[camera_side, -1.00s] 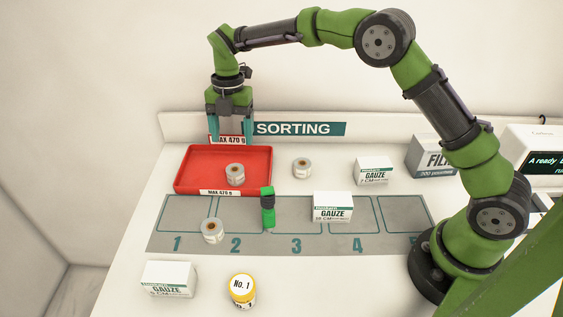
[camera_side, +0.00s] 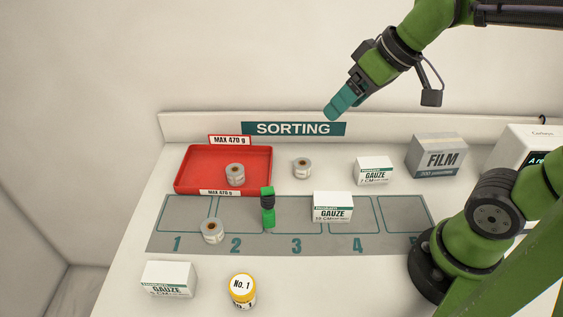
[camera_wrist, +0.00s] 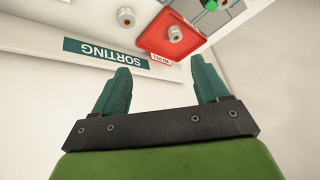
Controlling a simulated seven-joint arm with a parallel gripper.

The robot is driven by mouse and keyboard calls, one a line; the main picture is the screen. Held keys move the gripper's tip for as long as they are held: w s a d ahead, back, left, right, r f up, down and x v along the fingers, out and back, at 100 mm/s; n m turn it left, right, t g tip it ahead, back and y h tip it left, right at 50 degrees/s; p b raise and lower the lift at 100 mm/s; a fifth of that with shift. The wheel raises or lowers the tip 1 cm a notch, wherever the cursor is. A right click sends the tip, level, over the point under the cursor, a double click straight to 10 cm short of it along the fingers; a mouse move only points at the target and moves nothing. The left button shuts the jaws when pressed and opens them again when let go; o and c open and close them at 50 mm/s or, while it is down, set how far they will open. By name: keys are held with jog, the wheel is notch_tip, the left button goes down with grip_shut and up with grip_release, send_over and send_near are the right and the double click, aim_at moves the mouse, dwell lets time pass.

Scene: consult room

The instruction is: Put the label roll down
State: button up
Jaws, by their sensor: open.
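A label roll (camera_side: 235,173) sits upright in the red tray (camera_side: 194,184), right of its middle. The wrist view also shows this roll (camera_wrist: 175,34) in the tray (camera_wrist: 150,40). A second label roll (camera_side: 302,167) stands on the white table right of the tray. A third roll (camera_side: 212,231) stands on the grey mat, between the numbers 1 and 2. My gripper (camera_side: 333,112) is raised high, in front of the back wall and right of the SORTING sign's middle. Its teal fingers are apart and empty in the wrist view (camera_wrist: 160,78).
A green and black item (camera_side: 268,208) stands on the mat (camera_side: 185,245). Gauze boxes stand on the mat (camera_side: 332,207), behind it (camera_side: 373,171) and at front left (camera_side: 168,279). A yellow-lidded jar (camera_side: 242,290) is in front. A FILM box (camera_side: 437,156) is at back right.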

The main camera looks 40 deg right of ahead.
jog(key=s+m, duration=0.1)
jog(key=s+f+m+t, duration=0.1)
jog(key=m, duration=0.1)
jog(key=s+f+m, duration=0.1)
jog(key=s, duration=0.1)
jog(key=shift+s+d+f+m, duration=0.1)
jog(key=shift+d+m, duration=0.2)
jog(key=shift+d, duration=0.1)
